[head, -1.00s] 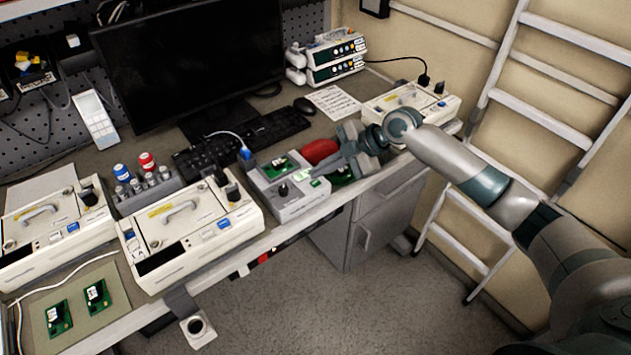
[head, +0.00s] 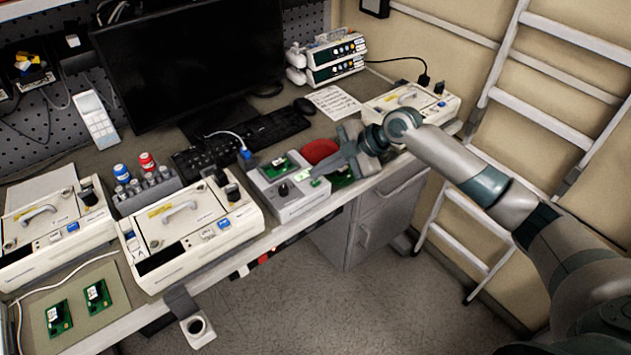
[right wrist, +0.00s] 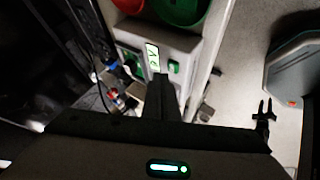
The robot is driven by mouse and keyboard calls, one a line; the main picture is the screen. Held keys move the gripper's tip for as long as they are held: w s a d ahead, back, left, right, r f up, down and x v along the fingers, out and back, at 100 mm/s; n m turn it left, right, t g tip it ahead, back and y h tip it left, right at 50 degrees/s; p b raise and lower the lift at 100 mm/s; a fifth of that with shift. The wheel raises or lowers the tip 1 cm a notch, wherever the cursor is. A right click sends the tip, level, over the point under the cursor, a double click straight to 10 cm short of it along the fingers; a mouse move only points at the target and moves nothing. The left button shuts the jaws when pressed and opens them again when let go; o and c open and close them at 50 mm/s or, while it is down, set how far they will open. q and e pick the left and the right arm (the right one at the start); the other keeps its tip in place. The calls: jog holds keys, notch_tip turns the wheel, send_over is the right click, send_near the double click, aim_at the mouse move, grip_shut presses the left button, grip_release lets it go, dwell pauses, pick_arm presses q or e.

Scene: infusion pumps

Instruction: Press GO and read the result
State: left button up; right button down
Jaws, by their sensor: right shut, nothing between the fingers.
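The grey tester box (head: 297,205) stands at the front edge of the bench. It carries a green circuit board (head: 273,168), a dark knob (head: 284,190) and a small lit display (head: 315,182). In the right wrist view the display (right wrist: 152,57) shows dark marks too small to read. A green button (right wrist: 174,67) sits beside it. My right gripper (head: 324,175) is shut and empty, its tips low over the display end of the tester; it also shows in the right wrist view (right wrist: 161,80). I cannot tell whether the tips touch the tester. My left gripper is out of view.
A red bowl (head: 319,150) and a green bowl (head: 342,178) stand right beside the tester, close to my gripper. A pump unit (head: 190,235) stands to its left. Keyboard (head: 240,140) and monitor (head: 190,60) are behind. Open floor lies in front.

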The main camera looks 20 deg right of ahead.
aim_at(321, 185)
jog(key=shift+f, duration=0.2)
jog(key=shift+f+b, duration=0.25)
jog(key=shift+b, duration=0.1)
jog(key=shift+f+b, duration=0.35)
jog(key=shift+f, duration=0.05)
dwell(0.7)
jog(key=shift+r, duration=0.1)
jog(key=shift+r+p, duration=0.5)
jog(key=shift+r, duration=0.25)
jog(key=shift+r, duration=0.1)
notch_tip(321, 185, up, 5)
jog(key=p, duration=0.3)
dwell(0.5)
dwell(0.8)
